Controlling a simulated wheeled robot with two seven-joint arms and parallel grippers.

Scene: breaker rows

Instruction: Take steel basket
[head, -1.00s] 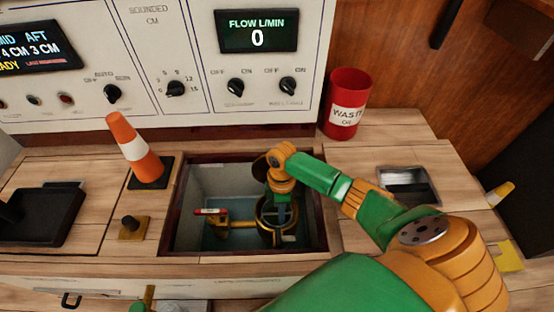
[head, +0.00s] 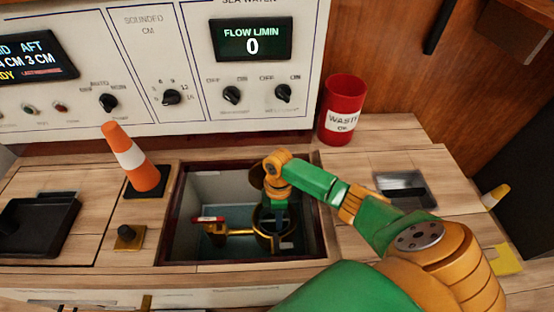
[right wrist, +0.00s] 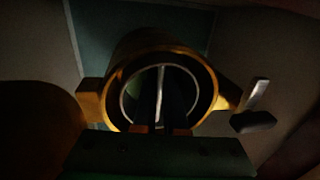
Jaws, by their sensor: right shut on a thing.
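The steel basket (right wrist: 128,104) shows in the right wrist view as a pale round rim with a thin bar across it. It sits inside the round brass housing of the strainer (right wrist: 207,78). In the head view the brass strainer (head: 262,236) stands in the open well, with a side pipe to its left. My right gripper (right wrist: 172,112) reaches down into the housing mouth and is shut on the basket, at its bar. In the head view the right gripper (head: 281,224) hides part of the strainer, and the basket cannot be made out there. My left gripper is not in view.
The well (head: 167,225) has a dark raised rim close around my right arm. A red-handled valve lever (head: 208,219) lies left of the strainer. An orange cone (head: 132,158) stands left of the well, and a red waste bin (head: 343,105) behind it to the right.

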